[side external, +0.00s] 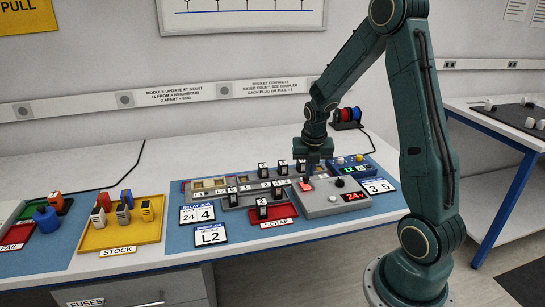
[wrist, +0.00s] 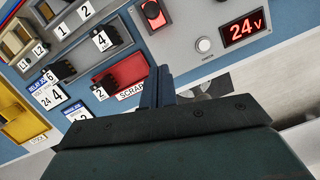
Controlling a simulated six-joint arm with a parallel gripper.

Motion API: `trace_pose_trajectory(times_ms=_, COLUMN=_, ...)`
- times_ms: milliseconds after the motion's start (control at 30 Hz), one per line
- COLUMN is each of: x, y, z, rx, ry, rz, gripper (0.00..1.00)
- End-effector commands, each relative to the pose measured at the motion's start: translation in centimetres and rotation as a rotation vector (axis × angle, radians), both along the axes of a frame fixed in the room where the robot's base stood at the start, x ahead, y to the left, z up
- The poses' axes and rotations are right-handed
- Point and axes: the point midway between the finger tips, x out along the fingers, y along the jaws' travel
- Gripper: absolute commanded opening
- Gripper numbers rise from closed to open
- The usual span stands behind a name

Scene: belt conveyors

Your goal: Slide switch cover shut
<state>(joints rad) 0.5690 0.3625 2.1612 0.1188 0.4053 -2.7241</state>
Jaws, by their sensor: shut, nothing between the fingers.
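The grey control box (side external: 322,206) stands at the right end of the blue mat. Its red switch (side external: 306,186) is on the left of its top face. In the wrist view the red switch (wrist: 153,12) sits in a dark frame near the top edge. I cannot clearly make out a separate sliding cover or its position. My gripper (side external: 312,168) hangs above the back left of the box, close to the switch; contact cannot be told. In the wrist view my gripper (wrist: 160,78) is shut, its fingers together and empty.
A yellow stock tray (side external: 120,232) lies farther left. A small blue unit (side external: 350,166) stands behind.

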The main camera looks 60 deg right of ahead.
Motion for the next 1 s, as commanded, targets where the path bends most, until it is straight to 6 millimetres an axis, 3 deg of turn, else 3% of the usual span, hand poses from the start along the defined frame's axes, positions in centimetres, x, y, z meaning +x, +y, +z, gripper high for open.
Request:
trace_pose_trajectory(times_ms=300, x=-0.3, y=0.6, z=2.9, rx=0.000, ry=-0.001, rz=0.001, gripper=0.00)
trace_pose_trajectory(times_ms=700, x=-0.4, y=1.0, z=3.5, rx=0.001, ry=-0.006, rz=-0.013, gripper=0.00)
trace_pose_trajectory(times_ms=1000, x=-0.4, y=3.5, z=6.0, rx=0.029, ry=-0.081, rz=-0.183, gripper=0.00)
